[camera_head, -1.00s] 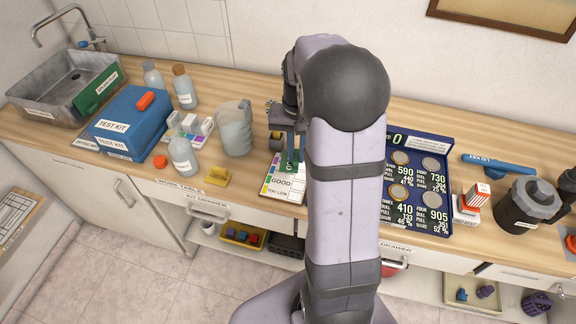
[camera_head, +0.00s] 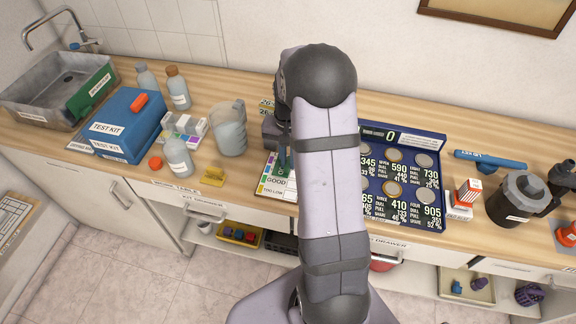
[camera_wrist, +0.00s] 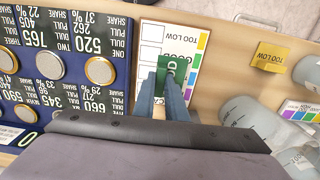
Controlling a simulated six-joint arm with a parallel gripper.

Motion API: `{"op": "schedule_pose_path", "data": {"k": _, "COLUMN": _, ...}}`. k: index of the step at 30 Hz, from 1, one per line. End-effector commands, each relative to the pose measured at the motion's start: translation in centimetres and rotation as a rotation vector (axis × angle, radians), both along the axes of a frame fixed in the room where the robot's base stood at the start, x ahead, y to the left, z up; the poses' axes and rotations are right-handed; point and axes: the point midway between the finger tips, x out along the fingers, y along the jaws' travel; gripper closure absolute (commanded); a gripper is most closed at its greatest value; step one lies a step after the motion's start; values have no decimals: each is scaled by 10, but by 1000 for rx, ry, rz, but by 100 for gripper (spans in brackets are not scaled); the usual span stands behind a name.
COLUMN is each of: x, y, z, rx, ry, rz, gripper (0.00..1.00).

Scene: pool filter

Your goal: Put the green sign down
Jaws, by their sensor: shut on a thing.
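The green sign (camera_wrist: 168,72) is between my gripper's fingers (camera_wrist: 164,88) in the wrist view, with pale letters partly showing. It is over the white chart (camera_wrist: 150,52), which has rows reading TOO LOW and GOOD and a coloured strip along one side. In the head view my gripper (camera_head: 284,160) is low over the same chart (camera_head: 272,186), and my arm hides part of both. Whether the sign touches the chart I cannot tell.
A dark blue board (camera_head: 437,160) with coin-like discs lies right of the chart. A yellow TOO LOW sign (camera_head: 213,177) stands to the left. A clear jug (camera_head: 230,130), bottles and a blue test kit (camera_head: 125,122) stand further left.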

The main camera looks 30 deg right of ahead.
Motion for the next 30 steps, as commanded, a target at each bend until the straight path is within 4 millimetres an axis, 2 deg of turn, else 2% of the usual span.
{"op": "schedule_pose_path", "data": {"k": 5, "x": 0, "y": 0, "z": -3, "rx": 1, "ry": 1, "rz": 0, "gripper": 100}}
{"op": "schedule_pose_path", "data": {"k": 16, "x": -1, "y": 0, "z": -37, "rx": 0, "ry": 1, "rz": 0, "gripper": 100}}
{"op": "schedule_pose_path", "data": {"k": 29, "x": 0, "y": 0, "z": -43, "rx": 0, "ry": 0, "rz": 0, "gripper": 100}}
{"op": "schedule_pose_path", "data": {"k": 30, "x": 0, "y": 0, "z": -43, "rx": 0, "ry": 0, "rz": 0, "gripper": 86}}
